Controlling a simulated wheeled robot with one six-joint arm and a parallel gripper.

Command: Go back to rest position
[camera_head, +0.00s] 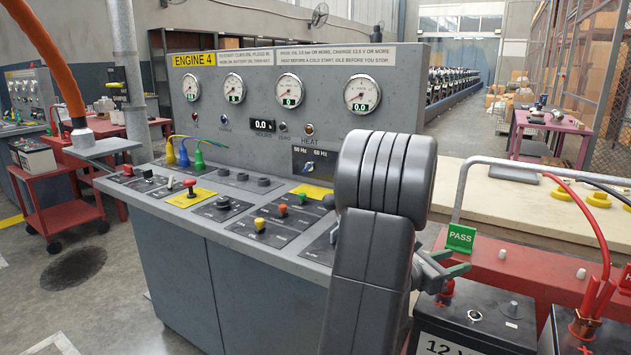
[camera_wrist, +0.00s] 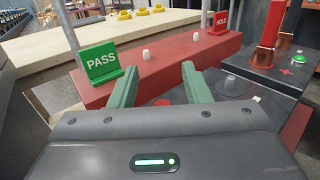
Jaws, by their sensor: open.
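My gripper (camera_head: 441,270) is at the right of the head view, partly hidden behind my own grey arm. Its two green fingers stand apart in the wrist view (camera_wrist: 197,84), with nothing between them. It is above a black 12 V battery (camera_head: 480,318). A green PASS sign (camera_wrist: 102,62) stands just ahead and left of the fingers in the wrist view. It also shows close to the gripper in the head view (camera_head: 460,238). A red HOLD sign (camera_wrist: 221,22) stands farther right on the red bench (camera_wrist: 165,65).
The grey ENGINE 4 console (camera_head: 235,120) with gauges, knobs and coloured plugs fills the middle left. A metal rail (camera_head: 530,164) and red cable clamp (camera_head: 590,318) stand at right. A red cart (camera_head: 62,190) is at far left. Open floor (camera_head: 80,285) lies left of the console.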

